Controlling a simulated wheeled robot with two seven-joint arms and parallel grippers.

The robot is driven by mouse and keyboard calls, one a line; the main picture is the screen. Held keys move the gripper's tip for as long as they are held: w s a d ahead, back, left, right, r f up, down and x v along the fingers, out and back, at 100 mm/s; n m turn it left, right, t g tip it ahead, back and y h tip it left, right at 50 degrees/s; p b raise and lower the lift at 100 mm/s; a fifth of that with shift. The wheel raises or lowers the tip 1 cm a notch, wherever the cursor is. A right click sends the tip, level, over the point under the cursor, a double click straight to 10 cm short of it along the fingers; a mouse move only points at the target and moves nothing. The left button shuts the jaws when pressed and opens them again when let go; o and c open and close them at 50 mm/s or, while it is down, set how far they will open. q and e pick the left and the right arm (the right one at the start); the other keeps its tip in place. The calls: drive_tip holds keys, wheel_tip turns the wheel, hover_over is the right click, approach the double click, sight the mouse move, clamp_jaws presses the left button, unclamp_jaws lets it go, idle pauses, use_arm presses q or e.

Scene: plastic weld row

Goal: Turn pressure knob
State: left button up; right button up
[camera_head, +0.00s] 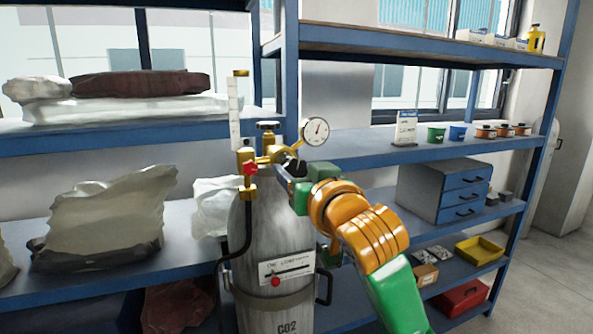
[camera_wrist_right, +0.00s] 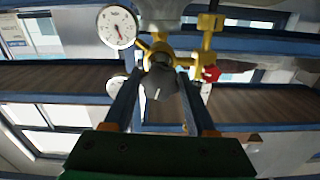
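The pressure knob (camera_wrist_right: 161,84) is a dark, rounded knob with a white mark, on a brass regulator (camera_head: 270,158) at the top of a grey CO2 cylinder (camera_head: 262,230). My right gripper (camera_wrist_right: 161,80) is at the knob, with its fingers spread apart on either side of it. I cannot tell whether either finger touches the knob. In the head view my right gripper (camera_head: 289,176) reaches in from the right and partly hides the knob. A round white pressure gauge (camera_head: 315,131) stands just above; it also shows in the right wrist view (camera_wrist_right: 117,27). My left gripper is out of view.
A red valve handle (camera_head: 250,169) and a white flow tube (camera_head: 234,112) sit left of the knob. A black hose (camera_head: 247,235) runs down the cylinder's left side. Blue shelves (camera_head: 370,157) with bags, small pots and a drawer cabinet (camera_head: 440,190) stand behind.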

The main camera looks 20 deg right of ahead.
drive_tip(key=c, duration=0.7)
drive_tip(key=shift+a+m, duration=0.1)
drive_tip(key=shift+m, duration=0.7)
drive_tip(key=m, duration=0.3)
drive_tip(key=o, duration=1.3)
drive_tip(key=shift+o, duration=0.3)
drive_tip(key=shift+w, duration=0.1)
drive_tip(key=s+b, duration=0.4)
drive_tip(key=s, duration=0.3)
drive_tip(key=shift+d, duration=0.2)
